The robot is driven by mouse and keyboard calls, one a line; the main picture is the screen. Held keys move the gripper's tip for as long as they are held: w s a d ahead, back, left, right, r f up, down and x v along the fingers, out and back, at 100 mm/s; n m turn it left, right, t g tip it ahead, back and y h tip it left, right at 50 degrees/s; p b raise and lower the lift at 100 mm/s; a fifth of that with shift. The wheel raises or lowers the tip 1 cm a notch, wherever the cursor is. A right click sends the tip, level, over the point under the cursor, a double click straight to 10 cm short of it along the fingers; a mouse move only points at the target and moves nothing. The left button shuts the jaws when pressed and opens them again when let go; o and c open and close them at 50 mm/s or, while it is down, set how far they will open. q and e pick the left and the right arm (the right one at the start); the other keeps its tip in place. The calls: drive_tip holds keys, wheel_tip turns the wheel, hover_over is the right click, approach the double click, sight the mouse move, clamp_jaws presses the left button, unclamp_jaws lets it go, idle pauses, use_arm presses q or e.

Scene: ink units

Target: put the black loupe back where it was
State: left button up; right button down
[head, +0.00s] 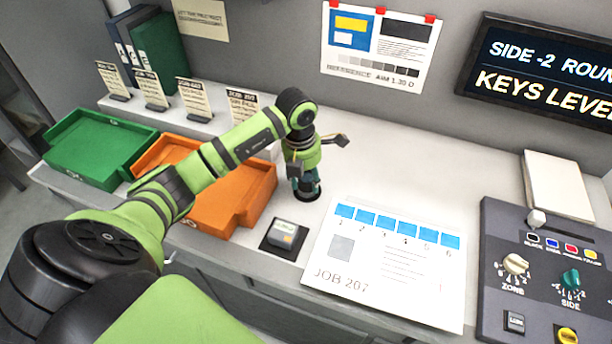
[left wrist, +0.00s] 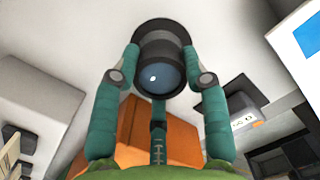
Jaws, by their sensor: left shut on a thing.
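The black loupe (head: 306,193) is upright at the counter, between the orange tray and the printed JOB 207 sheet (head: 390,262). I cannot tell whether its wide base touches the counter. My left gripper (head: 304,174) points down and is shut on the loupe. In the left wrist view the teal fingers (left wrist: 163,78) grip the loupe (left wrist: 158,48) from both sides, with its lens facing the camera. The fingers hide part of it in the head view. My right gripper is not in view.
A small grey device (head: 284,235) on a black pad lies in front of the loupe. The orange tray (head: 225,222) and green tray (head: 98,150) are left. A console (head: 545,265) with knobs is right. Card stands (head: 195,97) line the back. Bare counter (head: 400,150) lies behind the sheet.

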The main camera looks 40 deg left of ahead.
use_arm(q)
drive_tip(key=shift+f, duration=0.15)
drive_tip(key=o, duration=1)
drive_tip(key=shift+o, duration=1.3)
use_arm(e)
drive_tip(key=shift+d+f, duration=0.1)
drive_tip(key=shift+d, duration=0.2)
use_arm(q)
wheel_tip(320, 180, up, 12)
drive_tip(key=s+b, duration=0.1)
drive_tip(key=b, duration=0.2)
drive_tip(key=shift+a+b, duration=0.25)
drive_tip(key=shift+b, duration=0.05)
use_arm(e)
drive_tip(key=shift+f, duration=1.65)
